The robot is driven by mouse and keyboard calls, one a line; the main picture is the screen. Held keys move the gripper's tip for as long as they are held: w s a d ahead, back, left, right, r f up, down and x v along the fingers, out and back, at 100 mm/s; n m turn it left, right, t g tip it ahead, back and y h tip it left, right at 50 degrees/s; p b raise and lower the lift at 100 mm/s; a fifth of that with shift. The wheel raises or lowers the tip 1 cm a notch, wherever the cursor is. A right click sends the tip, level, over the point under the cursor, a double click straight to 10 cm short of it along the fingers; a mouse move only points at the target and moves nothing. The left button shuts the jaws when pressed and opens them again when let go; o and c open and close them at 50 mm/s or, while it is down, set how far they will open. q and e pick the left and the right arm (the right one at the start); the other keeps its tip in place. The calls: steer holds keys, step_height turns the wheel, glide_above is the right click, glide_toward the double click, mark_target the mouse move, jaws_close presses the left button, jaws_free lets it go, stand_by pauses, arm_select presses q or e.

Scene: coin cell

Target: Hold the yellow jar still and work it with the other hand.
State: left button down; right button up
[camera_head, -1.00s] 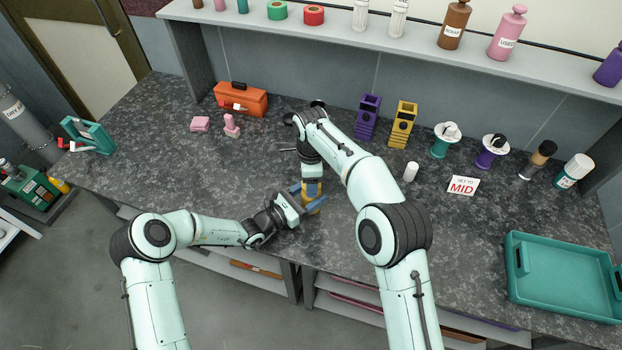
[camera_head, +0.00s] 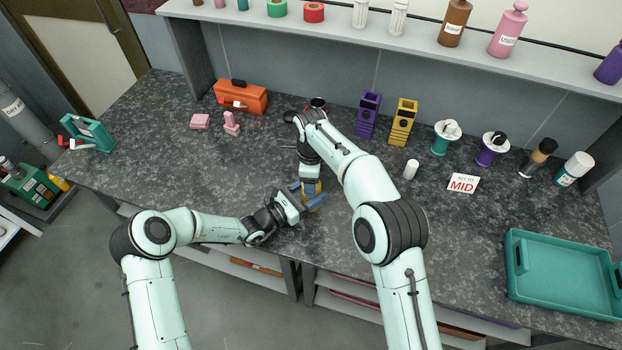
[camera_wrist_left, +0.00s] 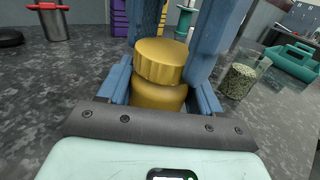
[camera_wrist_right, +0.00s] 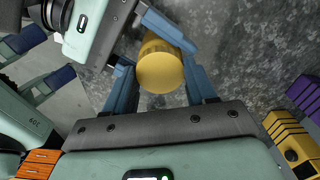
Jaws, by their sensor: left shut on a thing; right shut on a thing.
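The yellow jar (camera_head: 316,204) stands upright near the front edge of the bench, mostly hidden by my grippers in the head view. In the left wrist view its ribbed yellow lid (camera_wrist_left: 162,62) sits on the jar body. My left gripper (camera_wrist_left: 160,96) is shut on the jar body from the side, with blue fingers on both sides. My right gripper (camera_wrist_right: 162,80) comes from above and is shut on the lid, which shows between its blue fingers in the right wrist view. Whether the lid is loose cannot be told.
A red-topped metal pot (camera_wrist_left: 52,20) stands behind. A clear jar of green bits (camera_wrist_left: 240,80) stands to the right. Purple (camera_head: 367,117) and yellow (camera_head: 403,123) holders stand farther back. A "SET TO MID" card (camera_head: 463,184) and a teal tray (camera_head: 512,290) lie right.

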steer(key=m, duration=1.1)
steer(key=shift+m, duration=0.3)
steer(key=o, duration=1)
steer(key=shift+r, duration=2.25)
steer(key=shift+c, duration=0.4)
